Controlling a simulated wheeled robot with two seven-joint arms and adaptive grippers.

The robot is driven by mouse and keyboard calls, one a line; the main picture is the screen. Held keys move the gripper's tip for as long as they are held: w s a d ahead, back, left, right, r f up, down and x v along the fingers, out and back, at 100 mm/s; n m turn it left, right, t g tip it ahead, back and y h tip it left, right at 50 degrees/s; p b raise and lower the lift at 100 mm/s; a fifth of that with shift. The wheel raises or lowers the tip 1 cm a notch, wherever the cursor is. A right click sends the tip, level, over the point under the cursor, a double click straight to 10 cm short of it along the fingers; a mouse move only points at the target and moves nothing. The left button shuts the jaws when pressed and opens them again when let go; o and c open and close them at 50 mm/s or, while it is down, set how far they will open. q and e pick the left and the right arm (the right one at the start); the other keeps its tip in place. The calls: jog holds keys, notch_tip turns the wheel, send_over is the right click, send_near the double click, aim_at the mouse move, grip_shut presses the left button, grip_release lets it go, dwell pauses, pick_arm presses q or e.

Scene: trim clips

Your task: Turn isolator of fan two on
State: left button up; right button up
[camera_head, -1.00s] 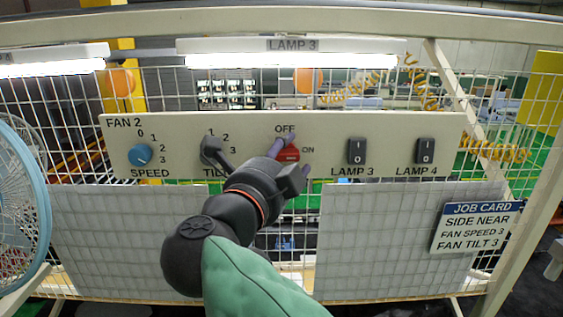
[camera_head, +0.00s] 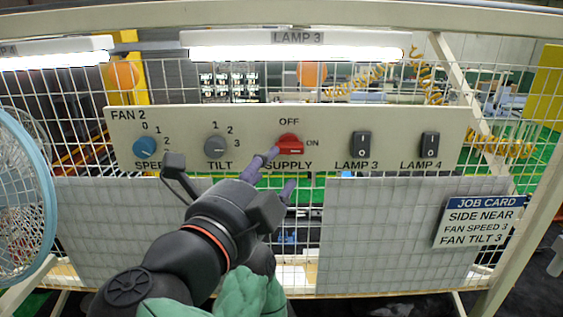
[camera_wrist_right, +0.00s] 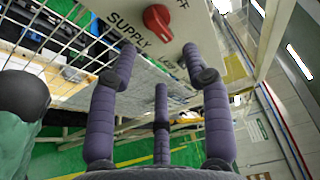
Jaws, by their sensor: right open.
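The red isolator knob (camera_head: 290,146) sits above the SUPPLY label on the FAN 2 panel (camera_head: 325,125), with OFF above it and ON to its right. Its bar appears to lie sideways, toward ON. The knob also shows in the right wrist view (camera_wrist_right: 158,20). My right gripper (camera_head: 275,173) is open and empty, just below and in front of the knob. In the right wrist view, its purple fingers (camera_wrist_right: 160,68) are spread apart, clear of the knob. My left gripper is out of view.
Left of the isolator are the blue speed knob (camera_head: 144,147) and grey tilt knob (camera_head: 215,147). Right of it are black switches for lamp 3 (camera_head: 361,145) and lamp 4 (camera_head: 429,145). A job card (camera_head: 478,222) hangs lower right. A blue-rimmed fan (camera_head: 40,180) stands at the left.

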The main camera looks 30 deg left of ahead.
jog(key=shift+s+d, duration=0.15)
jog(key=shift+s, duration=0.8)
jog(key=shift+s+d, duration=0.15)
jog(key=shift+s, duration=0.8)
